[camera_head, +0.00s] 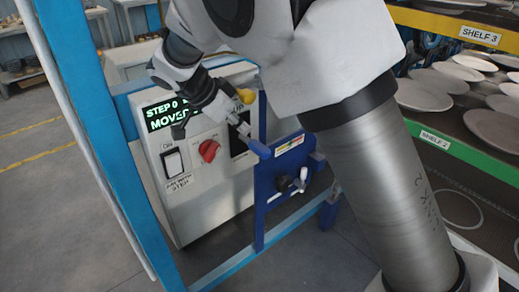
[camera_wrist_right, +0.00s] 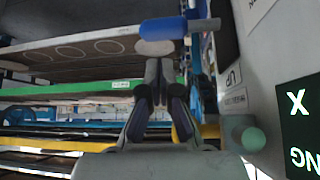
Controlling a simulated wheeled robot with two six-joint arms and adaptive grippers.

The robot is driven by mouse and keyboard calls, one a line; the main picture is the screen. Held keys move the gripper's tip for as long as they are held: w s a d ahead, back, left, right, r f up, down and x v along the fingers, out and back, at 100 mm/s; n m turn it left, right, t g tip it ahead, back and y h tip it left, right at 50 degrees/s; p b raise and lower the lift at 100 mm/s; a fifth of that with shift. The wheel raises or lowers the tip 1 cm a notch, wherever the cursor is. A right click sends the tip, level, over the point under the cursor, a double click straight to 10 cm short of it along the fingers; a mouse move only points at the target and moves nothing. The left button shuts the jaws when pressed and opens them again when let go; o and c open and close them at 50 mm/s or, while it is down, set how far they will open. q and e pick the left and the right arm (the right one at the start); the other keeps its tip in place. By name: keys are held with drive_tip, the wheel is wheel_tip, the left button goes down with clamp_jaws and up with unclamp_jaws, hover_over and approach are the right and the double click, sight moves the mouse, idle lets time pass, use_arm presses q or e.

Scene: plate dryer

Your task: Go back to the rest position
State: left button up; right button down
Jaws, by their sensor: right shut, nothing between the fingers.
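My right gripper (camera_head: 230,116) is in front of the grey control panel (camera_head: 222,185) in the head view, partly covering it. In the right wrist view, my right gripper (camera_wrist_right: 160,88) has its fingers together with nothing between them. A blue handle (camera_head: 260,149) lies just past the fingertips; it also shows in the wrist view (camera_wrist_right: 165,28), apart from the fingers. My left gripper is not in view.
The panel has a green-text screen (camera_head: 165,114), a red knob (camera_head: 208,150) and a white switch (camera_head: 173,162). Blue frame posts (camera_head: 92,105) stand at the left. Shelves with several plates (camera_head: 437,80) are at the right. Open floor (camera_head: 45,200) lies left.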

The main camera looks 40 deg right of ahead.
drive_tip(key=shift+f, duration=0.1)
drive_tip(key=s+a+f+n+y+p, duration=0.1)
drive_tip(key=s+f+n+y, duration=0.15)
drive_tip(key=f, duration=0.55)
drive_tip(key=s+a+f+n+y, duration=0.1)
drive_tip(key=s+a+f+n, duration=0.15)
drive_tip(key=f, duration=0.55)
drive_tip(key=s+f+n+y+p, duration=0.15)
drive_tip(key=f+n, duration=0.25)
drive_tip(key=f, duration=0.4)
drive_tip(key=s+f+n+y+p, duration=0.1)
drive_tip(key=s+f+n, duration=0.3)
drive_tip(key=s+f, duration=0.3)
drive_tip(key=s+a+f+n+y, duration=0.1)
drive_tip(key=s+f+n, duration=0.4)
drive_tip(key=s, duration=1)
drive_tip(key=shift+f+p, duration=0.4)
drive_tip(key=shift+f, duration=0.55)
drive_tip(key=shift+w+a, duration=0.1)
